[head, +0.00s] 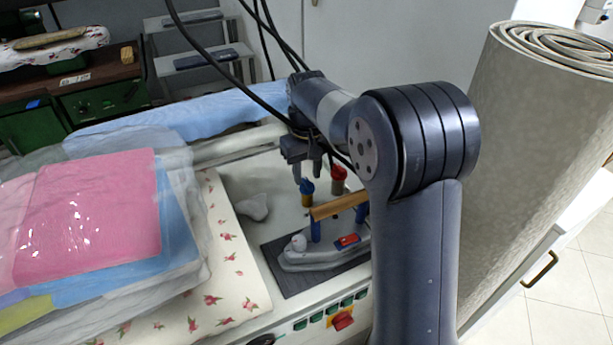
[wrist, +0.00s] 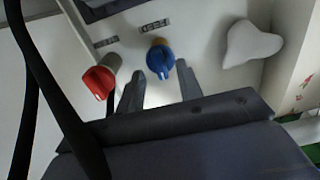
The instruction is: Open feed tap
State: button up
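The feed tap is the blue-handled tap (wrist: 161,62) on a brass-coloured base, beside an upside-down label reading FEED (wrist: 154,25) in the wrist view. In the head view the blue tap (head: 307,187) stands on the pale machine top, just below my gripper (head: 307,171). In the wrist view my gripper (wrist: 160,70) is open, with the blue handle showing between its two fingertips. I see no clear contact, and cannot tell whether the fingertips reach down beside the handle. A red-handled tap (wrist: 98,82) stands to the left in the wrist view; it also shows in the head view (head: 338,175).
An iron (head: 325,257) rests on a dark mat (head: 285,282) in front of the taps. A white lump (head: 254,207) lies left of them. Bagged folded clothes (head: 90,215) fill the left side. A rolled carpet (head: 520,140) stands at right.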

jog(key=shift+f, duration=0.85)
jog(key=shift+c, duration=0.3)
grip_shut()
